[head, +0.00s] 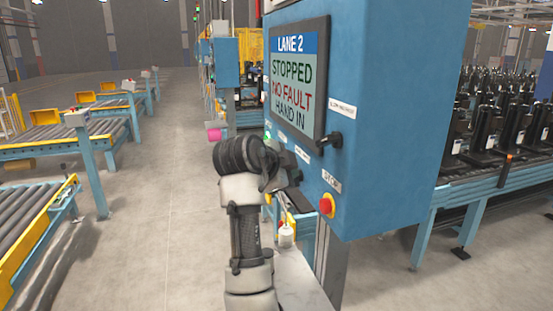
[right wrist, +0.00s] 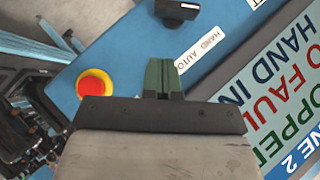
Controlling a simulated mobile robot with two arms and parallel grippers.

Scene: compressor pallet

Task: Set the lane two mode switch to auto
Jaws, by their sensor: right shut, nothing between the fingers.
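The blue lane two cabinet (head: 390,110) fills the right of the head view. Its screen (head: 298,85) reads LANE 2, STOPPED, NO FAULT, HAND IN. In the right wrist view, a black switch knob (right wrist: 177,9) sits beside the HAND AUTO label (right wrist: 201,50). The picture's top edge cuts the knob, and its pointing direction is unclear. My right gripper (head: 288,178) is in front of the panel below the screen and hides that knob in the head view. Its green fingers (right wrist: 163,66) are shut, empty and apart from the knob. My left gripper is out of view.
Another black knob (head: 333,140) is right of the screen. A red stop button (head: 327,205) with a yellow ring is below it, also in the wrist view (right wrist: 95,86). Roller conveyors (head: 75,132) stand left, a loaded one (head: 500,178) right. The floor aisle (head: 160,190) is clear.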

